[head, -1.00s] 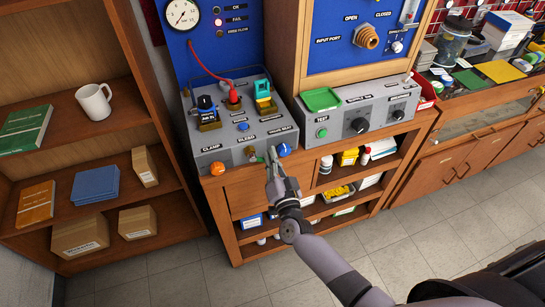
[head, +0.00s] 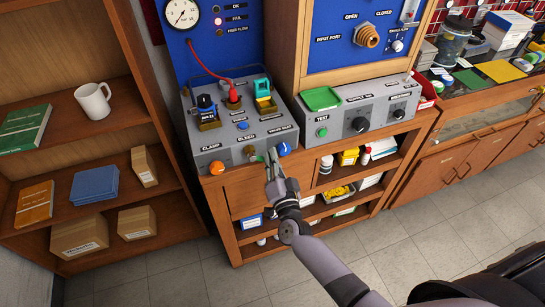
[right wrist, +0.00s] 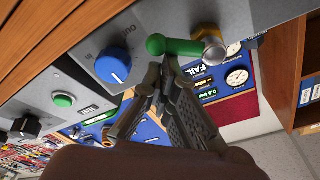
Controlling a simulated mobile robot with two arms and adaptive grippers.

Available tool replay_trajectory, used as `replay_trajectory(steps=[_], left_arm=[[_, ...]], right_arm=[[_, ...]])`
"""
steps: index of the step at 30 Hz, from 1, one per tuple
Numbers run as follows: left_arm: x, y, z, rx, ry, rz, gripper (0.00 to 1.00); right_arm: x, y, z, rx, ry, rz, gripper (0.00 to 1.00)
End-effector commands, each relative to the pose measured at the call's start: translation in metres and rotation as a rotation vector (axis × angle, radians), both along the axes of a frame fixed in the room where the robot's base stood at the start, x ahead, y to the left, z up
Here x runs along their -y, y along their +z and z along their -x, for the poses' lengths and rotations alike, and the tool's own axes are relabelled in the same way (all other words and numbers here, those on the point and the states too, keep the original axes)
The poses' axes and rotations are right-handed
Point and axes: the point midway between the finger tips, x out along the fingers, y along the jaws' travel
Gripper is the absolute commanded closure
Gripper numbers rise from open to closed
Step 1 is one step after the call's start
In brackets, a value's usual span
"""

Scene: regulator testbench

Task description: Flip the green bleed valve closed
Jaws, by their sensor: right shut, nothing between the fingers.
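The green bleed valve lever (right wrist: 178,46) shows in the right wrist view. It reaches sideways from a brass fitting (right wrist: 209,46) on the front of the grey test bench. In the head view the brass fitting (head: 251,153) sits under the BLEED label, and the lever is mostly hidden by my fingers. My right gripper (head: 273,152) is shut and empty at the bench front, between the fitting and the blue knob (head: 284,149). In the right wrist view its fingertips (right wrist: 168,64) are right at the lever; I cannot tell whether they touch it. My left gripper is out of view.
An orange knob (head: 217,168) sits on the bench front under CLAMP. A second grey box (head: 366,112) with black dials stands to the right. A wooden shelf (head: 70,168) with a mug and boxes is at the left. The floor in front is clear.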

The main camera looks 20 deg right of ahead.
Motion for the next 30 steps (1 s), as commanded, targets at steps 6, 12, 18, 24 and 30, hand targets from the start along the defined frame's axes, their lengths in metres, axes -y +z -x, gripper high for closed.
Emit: replay_trajectory(steps=[6,12,18,24,30], left_arm=[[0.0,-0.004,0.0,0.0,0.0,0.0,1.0],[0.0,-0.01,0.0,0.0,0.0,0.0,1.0],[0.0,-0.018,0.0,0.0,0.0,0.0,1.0],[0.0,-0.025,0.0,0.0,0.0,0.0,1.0],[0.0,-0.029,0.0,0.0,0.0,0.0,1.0]], right_arm=[[-0.001,-0.005,0.0,-0.003,0.0,-0.056,1.0],[-0.002,-0.011,0.0,-0.008,0.0,-0.162,1.0],[-0.006,-0.02,0.0,-0.013,0.001,-0.332,1.0],[-0.01,-0.028,0.001,-0.019,0.001,-0.517,1.0],[-0.015,-0.034,0.001,-0.024,0.0,-0.671,1.0]])
